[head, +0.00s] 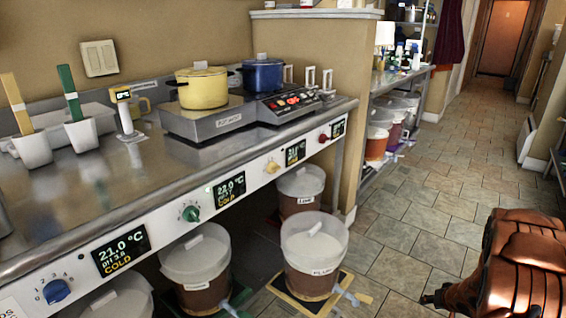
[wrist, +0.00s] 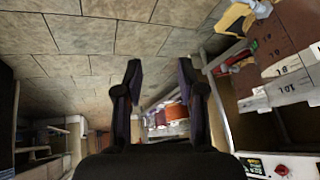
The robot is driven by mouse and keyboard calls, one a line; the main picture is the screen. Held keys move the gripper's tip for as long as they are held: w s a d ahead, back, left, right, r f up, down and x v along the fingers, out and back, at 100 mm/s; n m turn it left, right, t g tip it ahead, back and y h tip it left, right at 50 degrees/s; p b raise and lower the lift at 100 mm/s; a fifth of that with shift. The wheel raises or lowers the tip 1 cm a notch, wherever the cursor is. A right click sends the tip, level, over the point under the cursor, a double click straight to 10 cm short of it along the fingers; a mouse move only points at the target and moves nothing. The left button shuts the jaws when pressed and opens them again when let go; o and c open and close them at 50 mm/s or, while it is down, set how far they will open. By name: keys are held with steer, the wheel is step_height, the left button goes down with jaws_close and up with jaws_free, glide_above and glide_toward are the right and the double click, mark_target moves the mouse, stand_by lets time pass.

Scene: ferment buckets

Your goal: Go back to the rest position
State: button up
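My gripper (wrist: 159,75) shows in the wrist view with its two dark fingers apart. It is open, and nothing sits between the fingertips. Floor tiles lie behind it. In the head view my copper-coloured arm (head: 525,265) is at the lower right, over the tiled floor and to the right of the counter. My fingers cannot be made out clearly in the head view.
A steel counter (head: 75,190) with knobs and displays fills the left. A yellow pot (head: 203,90) and a blue pot (head: 262,77) stand on its hotplate. Lidded buckets, one front bucket (head: 313,258) with a tap, stand below. The tiled aisle (head: 440,190) is clear.

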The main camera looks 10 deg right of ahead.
steer(key=s+a+r+g+h+p, duration=0.15)
steer(key=r+p, duration=0.25)
steer(key=r, duration=0.7)
steer(key=s+a+r+g+h+p, duration=0.1)
steer(key=s+a+r+h+p, duration=0.2)
steer(key=r, duration=0.8)
steer(key=s+a+r+g+p, duration=0.15)
steer(key=r+p, duration=0.35)
steer(key=r, duration=0.6)
steer(key=s+a+r+n+g+y+p, duration=0.1)
steer(key=s+a+r+p, duration=0.3)
steer(key=s+a+r, duration=0.2)
steer(key=s+a+r+n+g+y+p, duration=0.2)
steer(key=s+a+r+p, duration=0.2)
steer(key=s+a+r, duration=0.3)
steer(key=s+a+r+n+g+y+p, duration=0.1)
steer(key=s+a+r+p, duration=0.3)
steer(key=s+a, duration=0.9)
steer(key=a+r+y, duration=0.1)
steer(key=a+r, duration=0.2)
steer(key=shift+s+a+r+n, duration=0.15)
steer(key=shift+n, duration=0.25)
